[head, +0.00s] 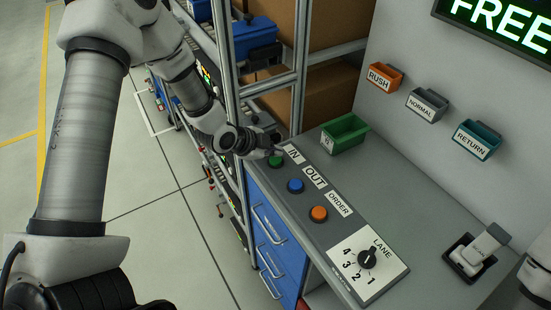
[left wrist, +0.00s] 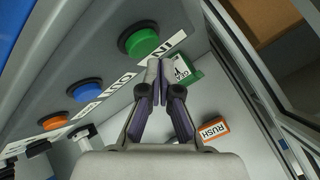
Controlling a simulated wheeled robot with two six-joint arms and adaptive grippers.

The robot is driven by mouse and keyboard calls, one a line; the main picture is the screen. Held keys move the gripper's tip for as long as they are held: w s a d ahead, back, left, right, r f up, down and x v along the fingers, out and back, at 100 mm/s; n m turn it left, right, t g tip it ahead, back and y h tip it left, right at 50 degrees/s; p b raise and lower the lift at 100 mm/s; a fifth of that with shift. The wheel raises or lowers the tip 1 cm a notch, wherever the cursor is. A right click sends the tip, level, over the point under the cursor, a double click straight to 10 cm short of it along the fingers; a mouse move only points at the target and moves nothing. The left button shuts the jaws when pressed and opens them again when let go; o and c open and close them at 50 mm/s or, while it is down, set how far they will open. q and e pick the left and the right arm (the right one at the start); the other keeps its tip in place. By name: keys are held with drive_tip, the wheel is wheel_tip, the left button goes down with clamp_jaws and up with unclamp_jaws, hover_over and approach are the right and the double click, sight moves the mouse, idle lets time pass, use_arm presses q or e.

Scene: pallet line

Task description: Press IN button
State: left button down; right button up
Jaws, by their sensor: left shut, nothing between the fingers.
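The green button (head: 275,161) sits on the grey counter panel beside the IN label (head: 294,154). The green button shows whole in the left wrist view (left wrist: 140,42), in a dark ring. My left gripper (head: 277,151) is shut and empty. It is over the panel at the green button, partly covering that area in the head view. In the left wrist view its closed fingertips (left wrist: 153,66) appear just beside the button, over the IN label. I cannot tell whether they touch the panel. My right gripper is not in view.
A blue button (head: 295,186) by OUT and an orange button (head: 318,213) by ORDER follow along the panel, then a LANE knob (head: 367,259). A green bin (head: 344,134) stands behind. A metal rack post (head: 232,90) rises close to my left arm.

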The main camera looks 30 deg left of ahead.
sight(274, 160)
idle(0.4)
use_arm(q)
drive_tip(key=shift+f, duration=0.4)
drive_tip(key=shift+f+b, duration=0.45)
drive_tip(key=shift+b, duration=0.15)
idle(0.4)
drive_tip(key=shift+r+p, duration=0.75)
drive_tip(key=shift+r, duration=0.15)
wheel_tip(274, 160, up, 5)
drive_tip(key=p, duration=0.4)
idle(0.3)
